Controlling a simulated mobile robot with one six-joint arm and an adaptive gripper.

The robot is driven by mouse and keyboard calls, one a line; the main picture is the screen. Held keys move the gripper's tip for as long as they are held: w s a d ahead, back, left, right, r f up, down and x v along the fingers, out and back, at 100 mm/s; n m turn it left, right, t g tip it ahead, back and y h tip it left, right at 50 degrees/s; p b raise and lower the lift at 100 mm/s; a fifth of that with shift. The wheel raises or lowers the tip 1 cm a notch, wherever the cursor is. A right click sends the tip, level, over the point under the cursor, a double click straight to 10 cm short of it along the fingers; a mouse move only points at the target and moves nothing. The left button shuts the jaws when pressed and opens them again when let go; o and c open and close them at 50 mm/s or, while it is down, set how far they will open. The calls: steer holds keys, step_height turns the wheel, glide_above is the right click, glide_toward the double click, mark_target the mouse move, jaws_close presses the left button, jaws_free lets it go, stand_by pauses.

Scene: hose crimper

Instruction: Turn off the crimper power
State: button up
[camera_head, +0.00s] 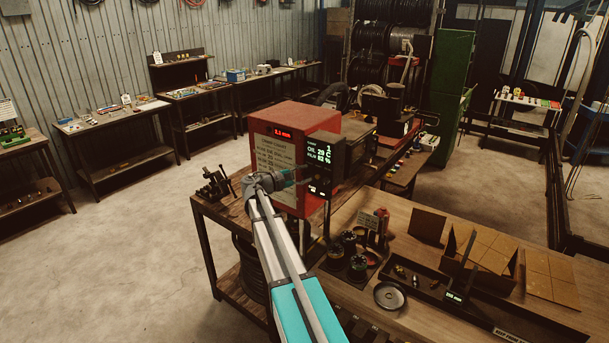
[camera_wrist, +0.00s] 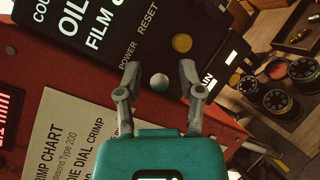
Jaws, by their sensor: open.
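The crimper (camera_head: 298,140) is a red box on the wooden bench, with a black control panel (camera_head: 321,165) on its right side. The panel's text is lit and a red readout (camera_head: 282,134) glows on the front. In the wrist view, a pale round button (camera_wrist: 159,81) lies beside the POWER label (camera_wrist: 128,55). A yellow button (camera_wrist: 182,43) lies beside the RESET label (camera_wrist: 148,18). My gripper (camera_wrist: 159,72) is open and empty, its two fingers on either side of the pale button in the picture. I cannot tell whether they touch the panel. In the head view my gripper (camera_head: 290,176) is in front of the panel.
Die pots (camera_head: 357,265) and a round dish (camera_head: 389,296) stand on the bench to the right. A cardboard box (camera_head: 480,255) is farther right. A black clamp-like tool (camera_head: 216,186) sits at the bench's left end. The floor to the left is clear.

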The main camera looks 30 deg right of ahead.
jaws_close()
stand_by(0.3)
